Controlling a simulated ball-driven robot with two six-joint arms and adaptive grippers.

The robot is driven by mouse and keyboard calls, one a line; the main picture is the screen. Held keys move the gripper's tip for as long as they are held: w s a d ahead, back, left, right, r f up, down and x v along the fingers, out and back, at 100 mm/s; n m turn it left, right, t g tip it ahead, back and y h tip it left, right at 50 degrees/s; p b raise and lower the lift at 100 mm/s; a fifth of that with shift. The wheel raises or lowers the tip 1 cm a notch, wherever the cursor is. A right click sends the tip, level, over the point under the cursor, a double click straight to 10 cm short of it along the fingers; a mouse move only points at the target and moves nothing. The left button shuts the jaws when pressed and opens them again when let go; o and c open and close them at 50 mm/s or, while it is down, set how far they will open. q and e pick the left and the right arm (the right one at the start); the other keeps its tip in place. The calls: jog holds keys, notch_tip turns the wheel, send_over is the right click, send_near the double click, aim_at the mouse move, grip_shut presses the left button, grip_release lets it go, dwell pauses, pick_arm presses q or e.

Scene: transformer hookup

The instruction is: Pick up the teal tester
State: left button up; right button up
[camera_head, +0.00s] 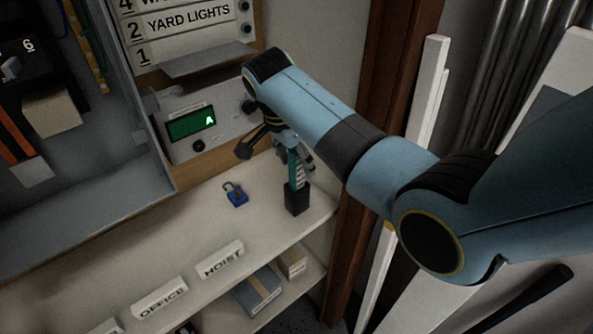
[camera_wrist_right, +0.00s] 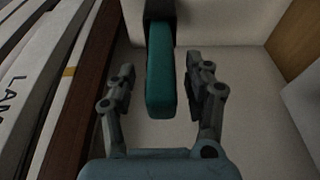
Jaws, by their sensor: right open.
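The teal tester (camera_head: 292,168) stands upright in a small black holder (camera_head: 297,198) at the right end of the shelf. My right gripper (camera_head: 277,152) is at the tester's upper part, coming from above. In the right wrist view the tester (camera_wrist_right: 160,80) lies between the two open fingers (camera_wrist_right: 160,88), with gaps visible on both sides. The black piece (camera_wrist_right: 160,10) at its far end shows at the top edge. My left gripper is in neither view.
A blue padlock (camera_head: 236,195) lies on the shelf (camera_head: 150,235) left of the holder. A grey panel with a green display (camera_head: 191,122) is behind the gripper. A brown post (camera_head: 362,200) rises at right. Labels "OFFICE" (camera_head: 161,297) and "HOIST" (camera_head: 220,260) line the shelf front.

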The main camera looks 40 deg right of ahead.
jog(key=shift+x, duration=1.5)
jog(key=shift+r, duration=0.1)
grip_shut()
